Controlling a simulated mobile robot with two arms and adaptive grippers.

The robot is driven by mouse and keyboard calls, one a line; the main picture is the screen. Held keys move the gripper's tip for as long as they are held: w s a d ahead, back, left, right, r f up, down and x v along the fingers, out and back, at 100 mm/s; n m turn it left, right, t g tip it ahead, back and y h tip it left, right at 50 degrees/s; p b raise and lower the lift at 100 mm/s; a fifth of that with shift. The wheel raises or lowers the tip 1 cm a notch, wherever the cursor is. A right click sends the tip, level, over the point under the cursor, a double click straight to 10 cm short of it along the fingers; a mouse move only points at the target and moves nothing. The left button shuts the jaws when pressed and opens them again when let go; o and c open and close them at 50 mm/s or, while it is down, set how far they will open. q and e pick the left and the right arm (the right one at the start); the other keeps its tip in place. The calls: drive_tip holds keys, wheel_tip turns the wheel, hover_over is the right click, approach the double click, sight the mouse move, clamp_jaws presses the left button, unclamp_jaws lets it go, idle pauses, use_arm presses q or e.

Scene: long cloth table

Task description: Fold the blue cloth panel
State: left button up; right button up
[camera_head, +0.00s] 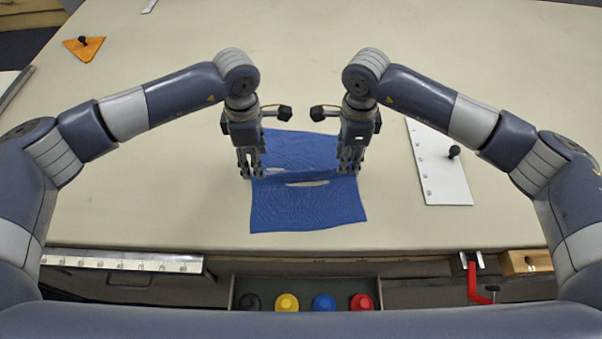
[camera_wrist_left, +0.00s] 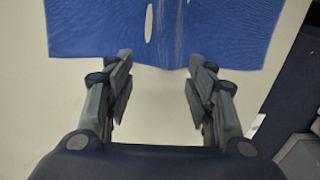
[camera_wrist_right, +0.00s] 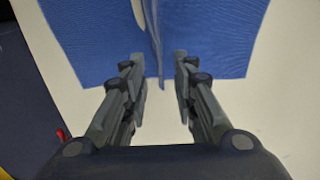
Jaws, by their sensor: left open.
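The blue cloth panel (camera_head: 308,209) lies on the table between and in front of my grippers. A raised crease runs across its middle, with pale slits beside it. Its edge also shows in the left wrist view (camera_wrist_left: 100,30) and the right wrist view (camera_wrist_right: 225,45). My right gripper (camera_head: 348,170) is at the right edge by the crease. Its fingers (camera_wrist_right: 153,62) stand apart, with the creased edge between them, not pinched.
A white perforated plate (camera_head: 440,180) with a black knob lies at the right, and an orange triangle (camera_head: 84,48) at the far left. A ruler strip (camera_head: 125,263), a red clamp (camera_head: 472,278) and a tray of coloured knobs (camera_head: 305,284) are at the front edge.

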drive_tip(key=shift+o, duration=0.3)
drive_tip(key=o, duration=0.5)
drive_tip(key=shift+o, duration=0.2)
drive_tip(key=o, duration=0.7)
use_arm(q)
drive_tip(key=shift+r, duration=0.1)
use_arm(e)
drive_tip(key=shift+r, duration=0.15)
use_arm(q)
drive_tip(key=shift+r+p, duration=1.1)
drive_tip(key=shift+p, duration=0.1)
use_arm(e)
drive_tip(key=shift+r, duration=2.65)
